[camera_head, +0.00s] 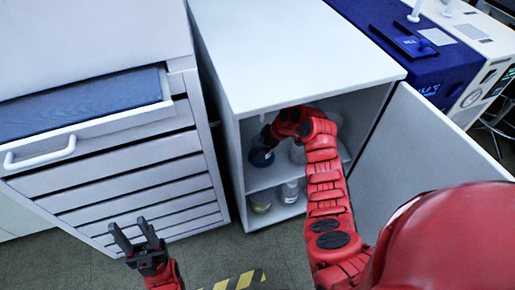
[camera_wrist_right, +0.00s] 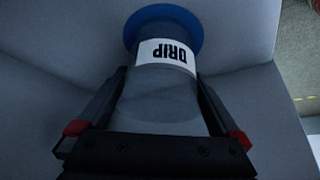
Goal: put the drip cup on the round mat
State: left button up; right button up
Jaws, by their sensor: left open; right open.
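The drip cup (camera_wrist_right: 160,95) is a grey, round-sided vessel with a white DRIP label and a wide blue disc-like end. In the head view its dark blue part (camera_head: 262,158) shows on the upper shelf inside the open cabinet. My right gripper (camera_wrist_right: 160,82) is open, with one finger on each side of the cup; contact cannot be told. In the head view the right gripper (camera_head: 268,139) is partly hidden by its wrist. My left gripper (camera_head: 133,229) is open and empty, low in front of the drawers. I cannot make out a round mat.
The white cabinet (camera_head: 300,45) has its door (camera_head: 425,150) swung open to the right. Containers (camera_head: 261,202) stand on its lower shelf. A drawer unit (camera_head: 130,180) at left has its top drawer (camera_head: 85,115) pulled out. Blue equipment (camera_head: 425,65) stands at the back right.

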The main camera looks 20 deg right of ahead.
jog(key=v, duration=0.6)
jog(key=shift+p, duration=0.4)
